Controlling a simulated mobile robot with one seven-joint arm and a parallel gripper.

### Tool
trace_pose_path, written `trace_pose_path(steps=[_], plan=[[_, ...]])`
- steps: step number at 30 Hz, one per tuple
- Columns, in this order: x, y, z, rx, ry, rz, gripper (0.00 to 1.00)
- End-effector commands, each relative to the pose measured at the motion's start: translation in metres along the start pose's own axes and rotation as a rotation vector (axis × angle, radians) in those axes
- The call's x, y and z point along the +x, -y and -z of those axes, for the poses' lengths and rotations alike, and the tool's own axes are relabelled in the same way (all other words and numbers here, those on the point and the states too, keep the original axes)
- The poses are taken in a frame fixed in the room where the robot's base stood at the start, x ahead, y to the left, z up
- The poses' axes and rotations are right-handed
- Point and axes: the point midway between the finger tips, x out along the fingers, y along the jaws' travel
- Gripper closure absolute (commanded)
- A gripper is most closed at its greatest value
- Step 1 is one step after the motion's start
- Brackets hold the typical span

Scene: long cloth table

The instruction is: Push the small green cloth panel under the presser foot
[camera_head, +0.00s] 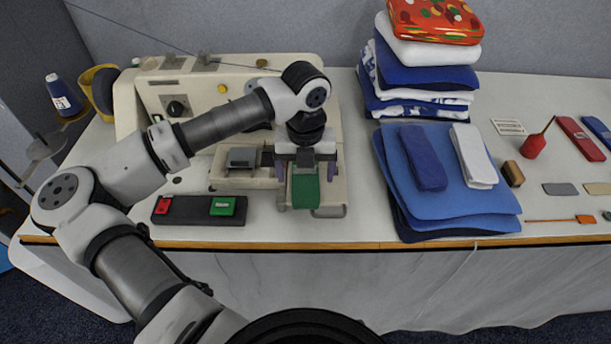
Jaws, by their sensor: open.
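The small green cloth panel (305,190) lies on the front plate of the cream sewing machine (225,90), below my gripper. My gripper (305,160) points down over the panel's back end, with its fingers apart. I cannot tell whether the gripper touches the cloth. The presser foot is hidden behind my arm and gripper, so I cannot see how the panel's back edge lies relative to it.
A black switch box (199,210) with red and green buttons sits at the table's front edge. Folded blue panels (470,200) lie to the right, with a stack of folded cloth (425,78) behind them. A blue thread cone (63,95) stands at the left.

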Motion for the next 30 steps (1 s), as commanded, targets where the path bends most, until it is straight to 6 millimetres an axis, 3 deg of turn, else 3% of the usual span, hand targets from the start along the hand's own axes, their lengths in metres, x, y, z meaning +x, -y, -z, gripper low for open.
trace_pose_path(steps=[9,19,30], plan=[[0.032,0.000,0.000,0.000,0.000,0.001,0.16],[0.034,0.000,0.000,0.001,0.000,0.000,0.16],[0.034,0.000,0.000,0.001,0.000,0.000,0.65]])
